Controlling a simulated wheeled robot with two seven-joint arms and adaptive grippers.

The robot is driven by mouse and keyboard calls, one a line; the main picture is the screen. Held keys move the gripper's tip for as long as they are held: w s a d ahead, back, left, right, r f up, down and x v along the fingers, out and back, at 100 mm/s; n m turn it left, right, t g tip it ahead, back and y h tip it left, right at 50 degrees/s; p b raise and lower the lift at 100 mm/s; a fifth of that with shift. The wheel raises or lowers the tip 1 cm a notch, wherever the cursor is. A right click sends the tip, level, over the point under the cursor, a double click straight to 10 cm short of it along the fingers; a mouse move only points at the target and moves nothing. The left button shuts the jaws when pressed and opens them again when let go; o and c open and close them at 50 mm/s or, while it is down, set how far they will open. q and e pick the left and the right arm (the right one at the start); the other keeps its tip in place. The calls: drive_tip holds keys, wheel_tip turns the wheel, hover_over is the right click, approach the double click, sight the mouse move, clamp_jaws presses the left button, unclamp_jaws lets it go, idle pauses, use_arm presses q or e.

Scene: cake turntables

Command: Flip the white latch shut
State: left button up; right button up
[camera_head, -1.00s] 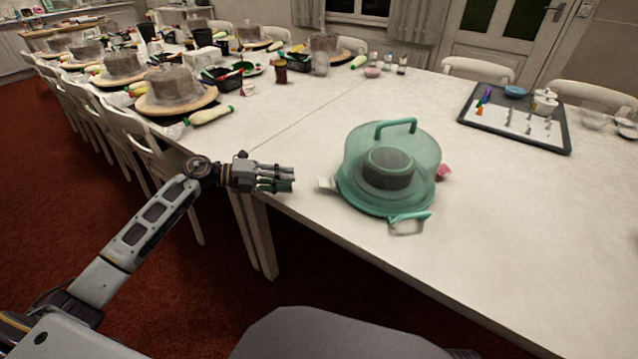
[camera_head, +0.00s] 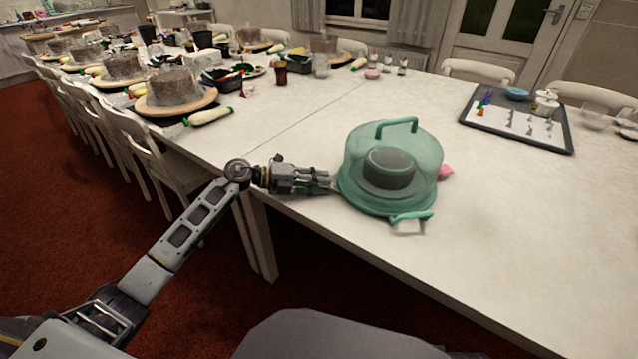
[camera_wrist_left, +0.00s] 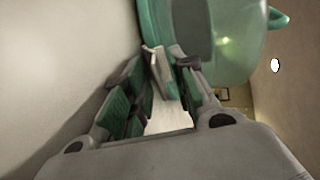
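A green see-through cake carrier (camera_head: 412,158) with a top handle stands near the table's front edge, a dark round cake inside. A white latch (camera_wrist_left: 158,68) sticks out from its left side. It shows between the fingers in the left wrist view, but in the head view my gripper hides it. My left gripper (camera_head: 327,181) is at the carrier's left side, its fingertips close to the rim. Its green-padded fingers (camera_wrist_left: 160,88) are apart, one on each side of the latch; firm contact cannot be told. My right gripper is not in view.
A pale flap (camera_head: 408,227) shows under the carrier's front handle, and a pink piece (camera_head: 445,172) at its right. A dark tray (camera_head: 562,143) lies at the back right. Cakes on turntables (camera_head: 180,105) stand at the back left. The table (camera_head: 520,240) right of the carrier is clear.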

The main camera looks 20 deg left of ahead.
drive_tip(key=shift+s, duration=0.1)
use_arm(q)
clamp_jaws()
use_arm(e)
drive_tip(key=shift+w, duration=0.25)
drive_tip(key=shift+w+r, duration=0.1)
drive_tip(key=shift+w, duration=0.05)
use_arm(q)
drive_tip(key=shift+p, duration=0.4)
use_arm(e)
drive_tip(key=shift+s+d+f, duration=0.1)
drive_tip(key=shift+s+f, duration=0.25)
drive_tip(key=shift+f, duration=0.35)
use_arm(q)
drive_tip(key=shift+r, duration=0.1)
drive_tip(key=shift+p, duration=0.35)
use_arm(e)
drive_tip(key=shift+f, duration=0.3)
